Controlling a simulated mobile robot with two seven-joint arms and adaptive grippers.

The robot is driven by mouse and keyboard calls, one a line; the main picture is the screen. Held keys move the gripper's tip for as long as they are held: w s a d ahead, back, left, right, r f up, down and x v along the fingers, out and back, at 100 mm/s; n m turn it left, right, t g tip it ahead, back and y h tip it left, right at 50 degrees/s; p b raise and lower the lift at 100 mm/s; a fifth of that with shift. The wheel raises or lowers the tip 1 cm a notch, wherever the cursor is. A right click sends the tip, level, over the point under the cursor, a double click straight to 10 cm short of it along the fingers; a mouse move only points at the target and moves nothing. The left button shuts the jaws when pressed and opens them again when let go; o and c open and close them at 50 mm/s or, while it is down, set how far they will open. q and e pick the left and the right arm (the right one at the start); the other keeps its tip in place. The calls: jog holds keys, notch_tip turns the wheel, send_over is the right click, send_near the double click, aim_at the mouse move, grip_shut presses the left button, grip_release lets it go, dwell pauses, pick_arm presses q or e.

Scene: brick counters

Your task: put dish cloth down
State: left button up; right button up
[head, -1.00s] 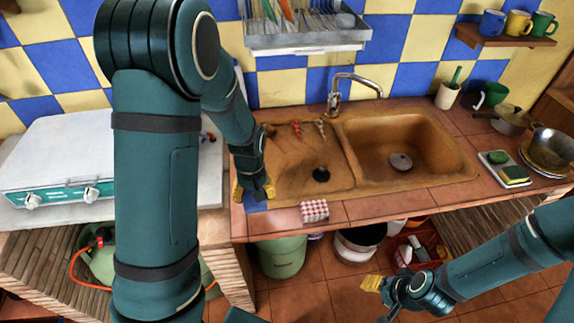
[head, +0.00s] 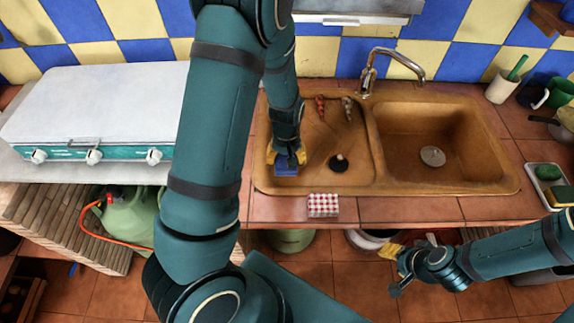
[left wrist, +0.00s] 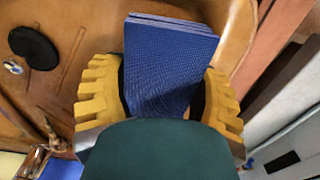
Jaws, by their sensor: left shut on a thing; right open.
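The blue folded dish cloth (head: 287,166) is in my left gripper (head: 287,157), over the front-left part of the sink's drainboard (head: 310,175). In the left wrist view, the blue cloth (left wrist: 168,65) shows as a stack of layers between the yellow fingers of my left gripper (left wrist: 160,100). I cannot tell whether the cloth touches the drainboard. My right gripper (head: 392,262) is open and empty, low in front of the counter.
A red-and-white checked folded cloth (head: 323,205) lies at the counter's front edge. The sink basin (head: 430,125) is to the right, with a tap (head: 390,65) behind. A white stove (head: 95,105) stands left. Tiled counter (head: 400,209) is free right of the checked cloth.

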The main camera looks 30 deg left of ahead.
pick_arm(q)
notch_tip(320, 180, down, 3)
jog(key=shift+f+b, duration=0.3)
jog(key=shift+f, duration=0.1)
jog(key=shift+r, duration=0.1)
jog(key=o, duration=1.3)
jog(key=shift+f, duration=0.2)
jog(key=shift+c, duration=0.2)
jog(key=shift+r, duration=0.15)
